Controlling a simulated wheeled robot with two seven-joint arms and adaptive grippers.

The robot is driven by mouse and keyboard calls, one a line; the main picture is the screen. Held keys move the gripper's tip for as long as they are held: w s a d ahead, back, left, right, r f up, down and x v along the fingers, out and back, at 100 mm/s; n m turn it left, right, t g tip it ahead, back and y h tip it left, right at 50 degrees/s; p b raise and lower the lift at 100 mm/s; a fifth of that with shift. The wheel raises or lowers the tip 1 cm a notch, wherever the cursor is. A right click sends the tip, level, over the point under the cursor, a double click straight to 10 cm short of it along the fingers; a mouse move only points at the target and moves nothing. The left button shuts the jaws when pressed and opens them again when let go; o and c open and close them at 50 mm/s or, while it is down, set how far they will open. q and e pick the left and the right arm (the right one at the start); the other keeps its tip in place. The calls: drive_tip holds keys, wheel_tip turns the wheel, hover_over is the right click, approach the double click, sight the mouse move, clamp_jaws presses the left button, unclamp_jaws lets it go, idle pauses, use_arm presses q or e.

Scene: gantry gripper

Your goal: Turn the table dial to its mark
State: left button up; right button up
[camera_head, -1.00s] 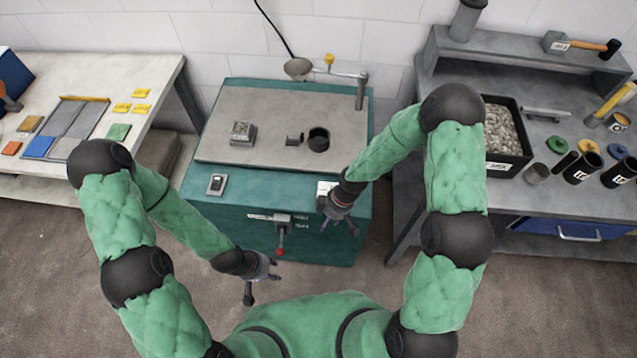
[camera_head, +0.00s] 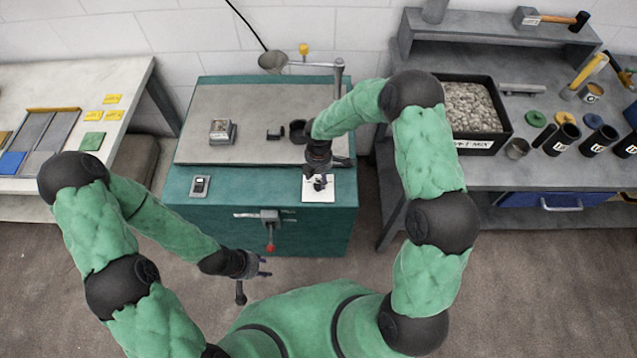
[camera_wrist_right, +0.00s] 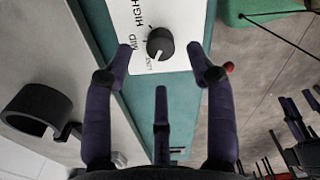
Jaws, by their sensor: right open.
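The dial (camera_wrist_right: 160,43) is a round black knob on a white plate (camera_wrist_right: 143,62) marked HIGH, MID and LOW. Its light pointer line is at the LOW side. In the head view the white plate (camera_head: 312,196) lies at the table's front right, and my right gripper covers most of the knob. My right gripper (camera_head: 319,183) is open above the plate. In the right wrist view its fingers (camera_wrist_right: 160,70) are spread on either side of the knob, with no visible contact. My left gripper (camera_head: 262,266) is open and empty in front of the table.
The teal table (camera_head: 300,232) carries a grey top with a small metal block (camera_head: 222,131) and a black ring holder (camera_head: 299,130). A red-tipped lever (camera_head: 270,245) is on its front. A swing arm (camera_head: 339,75) stands at the back right. A grey bench (camera_head: 500,168) is at right.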

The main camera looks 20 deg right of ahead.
sight(319, 184)
drive_tip(key=shift+f+b, duration=0.35)
drive_tip(key=shift+f, duration=1.75)
drive_tip(key=c, duration=1.1)
